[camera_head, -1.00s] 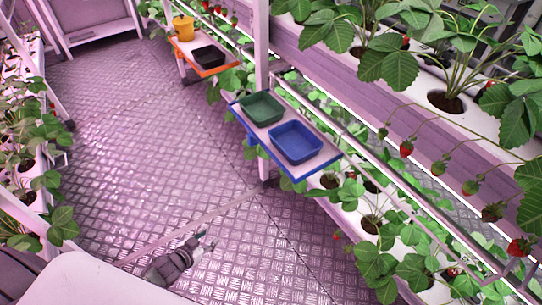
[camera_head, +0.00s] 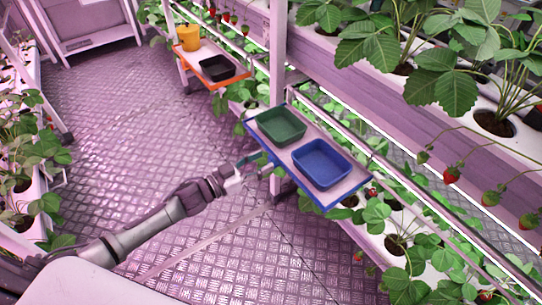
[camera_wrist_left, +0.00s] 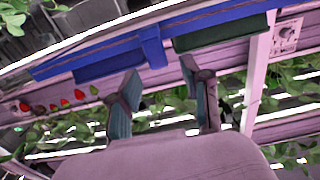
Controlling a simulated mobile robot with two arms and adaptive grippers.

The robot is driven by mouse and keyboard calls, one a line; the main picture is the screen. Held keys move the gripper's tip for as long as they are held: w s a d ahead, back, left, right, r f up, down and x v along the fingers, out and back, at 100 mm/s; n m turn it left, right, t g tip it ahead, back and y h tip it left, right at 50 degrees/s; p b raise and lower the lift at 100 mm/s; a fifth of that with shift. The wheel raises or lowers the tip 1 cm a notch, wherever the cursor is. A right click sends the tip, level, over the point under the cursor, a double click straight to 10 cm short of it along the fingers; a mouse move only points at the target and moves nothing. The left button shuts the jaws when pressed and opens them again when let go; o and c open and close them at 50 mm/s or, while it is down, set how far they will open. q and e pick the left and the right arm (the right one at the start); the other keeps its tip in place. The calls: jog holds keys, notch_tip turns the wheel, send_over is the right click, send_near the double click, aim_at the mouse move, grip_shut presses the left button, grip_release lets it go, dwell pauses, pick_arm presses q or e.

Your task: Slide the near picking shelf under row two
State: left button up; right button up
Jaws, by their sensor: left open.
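The near picking shelf (camera_head: 302,150) is a pale board with a blue edge, jutting from the rack on the right. It carries a green tray (camera_head: 280,126) and a blue tray (camera_head: 322,163). My left gripper (camera_head: 243,166) is at the shelf's left front side, close to the blue edge. In the left wrist view the gripper (camera_wrist_left: 165,105) is open, its two fingers apart, with the shelf's blue edge (camera_wrist_left: 100,62) and a blue tab (camera_wrist_left: 153,46) just beyond them. I cannot tell whether they touch. My right gripper is out of view.
Strawberry plants line both sides. The metal floor (camera_head: 130,130) of the aisle is clear.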

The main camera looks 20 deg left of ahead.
aim_at(269, 158)
pick_arm(q)
jog(key=shift+x, duration=1.95)
grip_shut()
